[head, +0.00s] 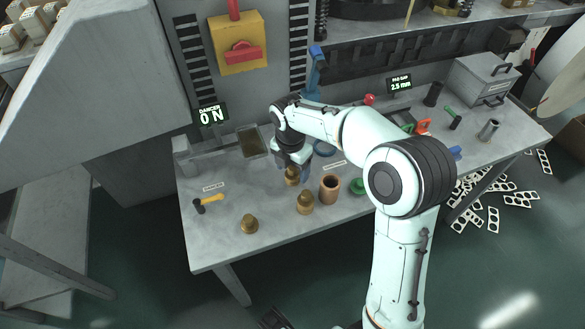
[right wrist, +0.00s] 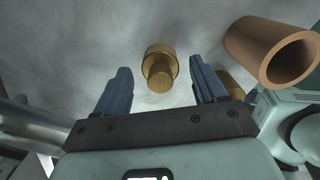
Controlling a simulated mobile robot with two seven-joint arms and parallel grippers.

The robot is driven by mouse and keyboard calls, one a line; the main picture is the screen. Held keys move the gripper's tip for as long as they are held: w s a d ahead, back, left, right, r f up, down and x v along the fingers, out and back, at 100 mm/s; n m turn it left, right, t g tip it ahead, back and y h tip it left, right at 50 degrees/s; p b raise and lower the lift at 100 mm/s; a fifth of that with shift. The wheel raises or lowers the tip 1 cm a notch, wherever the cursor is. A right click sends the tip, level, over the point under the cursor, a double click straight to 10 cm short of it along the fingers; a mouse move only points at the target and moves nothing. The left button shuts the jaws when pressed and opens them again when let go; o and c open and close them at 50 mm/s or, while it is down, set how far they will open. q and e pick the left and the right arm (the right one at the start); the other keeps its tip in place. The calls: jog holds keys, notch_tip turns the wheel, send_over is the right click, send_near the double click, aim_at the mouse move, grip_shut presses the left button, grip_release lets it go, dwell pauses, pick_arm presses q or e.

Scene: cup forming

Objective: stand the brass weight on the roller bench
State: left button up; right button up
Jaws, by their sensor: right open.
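Several brass weights, stepped and round, are on the grey bench (head: 228,240). One brass weight (head: 292,176) is right under my right gripper (head: 292,165). In the right wrist view this brass weight (right wrist: 159,66) shows between the tips of the open blue fingers, with a gap on each side. A second brass weight (head: 306,203) stands just nearer, partly hidden behind a finger in the right wrist view. A third brass weight (head: 250,224) stands near the front edge. I cannot tell which one the task names. My left gripper is not in view.
A copper-coloured cup (head: 330,188) stands close right of the weights, near the right finger in the wrist view (right wrist: 275,50). A small yellow-handled hammer (head: 208,202) lies at the left. The front left of the bench is mostly clear.

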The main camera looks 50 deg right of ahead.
aim_at(291, 169)
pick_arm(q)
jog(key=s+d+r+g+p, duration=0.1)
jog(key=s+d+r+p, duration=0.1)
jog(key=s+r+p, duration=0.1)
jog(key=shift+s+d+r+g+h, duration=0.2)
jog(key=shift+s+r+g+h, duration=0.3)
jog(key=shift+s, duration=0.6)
pick_arm(e)
notch_tip(291, 169, up, 12)
jog(key=shift+a+f, duration=0.2)
jog(key=shift+a, duration=0.15)
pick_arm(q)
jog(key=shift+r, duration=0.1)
